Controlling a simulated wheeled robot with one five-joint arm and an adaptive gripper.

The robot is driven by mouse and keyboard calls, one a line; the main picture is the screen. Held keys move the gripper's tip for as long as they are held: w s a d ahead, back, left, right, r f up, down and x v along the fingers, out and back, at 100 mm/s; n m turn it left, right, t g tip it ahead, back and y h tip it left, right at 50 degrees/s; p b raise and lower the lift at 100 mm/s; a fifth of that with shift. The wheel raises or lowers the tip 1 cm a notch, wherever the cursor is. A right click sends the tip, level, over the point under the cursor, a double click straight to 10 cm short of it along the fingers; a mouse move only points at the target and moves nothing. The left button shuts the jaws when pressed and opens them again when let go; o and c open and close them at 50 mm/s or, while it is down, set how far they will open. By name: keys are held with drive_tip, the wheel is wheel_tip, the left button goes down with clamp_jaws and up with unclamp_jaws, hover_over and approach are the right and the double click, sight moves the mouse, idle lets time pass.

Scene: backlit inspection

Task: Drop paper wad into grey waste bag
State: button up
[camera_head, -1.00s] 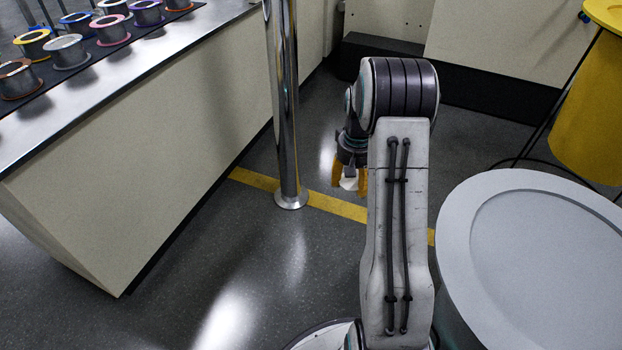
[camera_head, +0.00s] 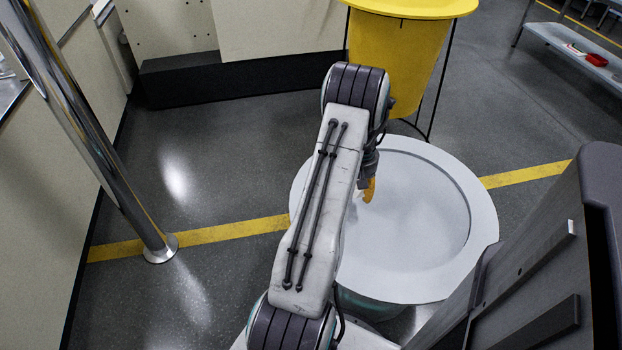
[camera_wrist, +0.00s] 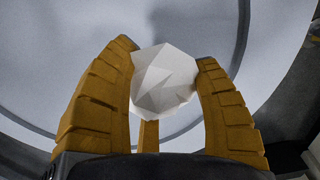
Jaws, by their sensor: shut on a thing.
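My gripper (camera_head: 368,190) is shut on the white, faceted paper wad (camera_wrist: 165,82). In the wrist view the wad sits between the orange fingertips, with a third finger partly hidden behind it. The grey waste bag (camera_head: 478,212) is a large round form with a broad pale rim and a smooth grey round area inside. In the head view my gripper is over its left part, and my arm covers part of its left edge. In the wrist view the bag's pale surface and curved rim (camera_wrist: 243,30) lie behind the wad.
A yellow bag (camera_head: 400,50) with a yellow top stands on a thin black frame just behind the grey one. A chrome post (camera_head: 100,160) stands at the left. A low shelf (camera_head: 570,50) is at the far right. The floor between post and grey bag is clear.

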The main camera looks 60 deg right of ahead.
drive_tip(key=s+d+n+p, duration=0.2)
drive_tip(key=s+d+n, duration=0.3)
drive_tip(key=s+n, duration=0.6)
wheel_tip(320, 180, down, 6)
drive_tip(key=w+n+b, duration=0.2)
drive_tip(key=b, duration=0.2)
drive_tip(key=shift+a+n, duration=0.15)
drive_tip(key=shift+n, duration=0.15)
drive_tip(key=shift+r, duration=0.1)
drive_tip(key=o, duration=0.8)
drive_tip(key=shift+o, duration=0.2)
drive_tip(key=shift+r, duration=0.1)
wheel_tip(320, 180, up, 12)
idle(0.8)
